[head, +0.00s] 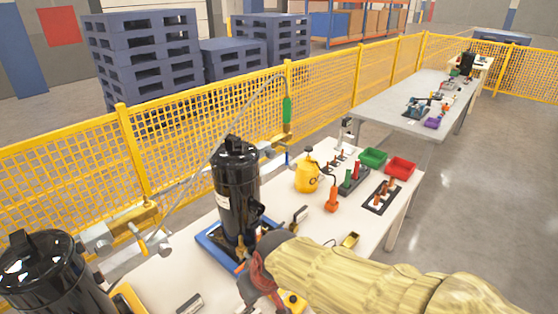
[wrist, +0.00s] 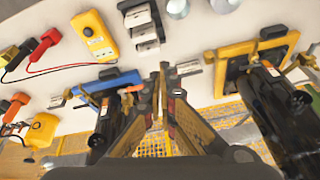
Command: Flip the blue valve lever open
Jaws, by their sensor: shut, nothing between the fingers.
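A small blue lever (head: 287,157) hangs down from the pipe fitting on the far side of the table, right of the black compressor (head: 236,190). I take it for the valve lever; I cannot make it out in the wrist view. My gripper (head: 246,302) is low at the near side of the compressor's blue pallet (head: 212,241), well apart from the lever. In the wrist view, my gripper (wrist: 162,72) has its fingers together and empty, beside the end of the blue pallet (wrist: 128,79).
Another black compressor (head: 45,275) stands at the lower left. A yellow bottle (head: 307,178), an orange tool (head: 332,195), and green (head: 373,158) and red (head: 400,168) bins stand on the right of the table. A yellow mesh fence (head: 200,130) runs behind.

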